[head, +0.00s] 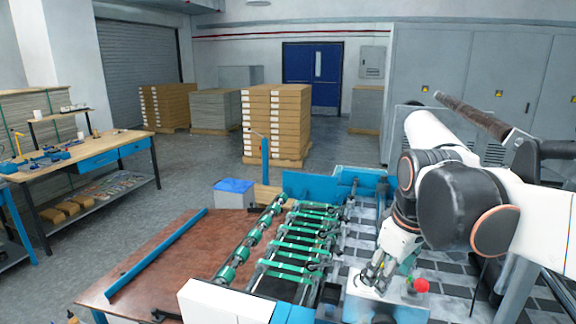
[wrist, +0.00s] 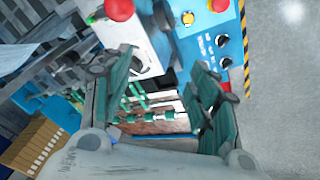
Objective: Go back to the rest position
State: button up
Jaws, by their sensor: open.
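My gripper (head: 377,272) hangs at the end of my arm, pointing down over the right side of the roller machine, beside a pale box with a red button (head: 421,285). In the wrist view my gripper (wrist: 163,75) has its two dark green fingers spread wide apart, with nothing held between them. The machine's green rollers (head: 300,240) lie to the left of my gripper in the head view. Green rollers (wrist: 150,115) also show between the fingers in the wrist view. Whether the fingertips touch the machine cannot be told.
A blue control panel (wrist: 210,45) with knobs and a red button (wrist: 219,5) is close beyond the fingers. A brown table (head: 165,255) stands left of the rollers. Stacked cartons (head: 275,120) stand behind. A workbench (head: 85,158) is far left. Grey floor between is open.

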jog(key=s+f+m+t+b, duration=0.4)
jog(key=s+f+m, duration=0.3)
jog(key=s+f, duration=0.3)
jog(key=shift+s+f+b, duration=0.4)
jog(key=shift+s, duration=0.65)
jog(key=shift+a, duration=0.1)
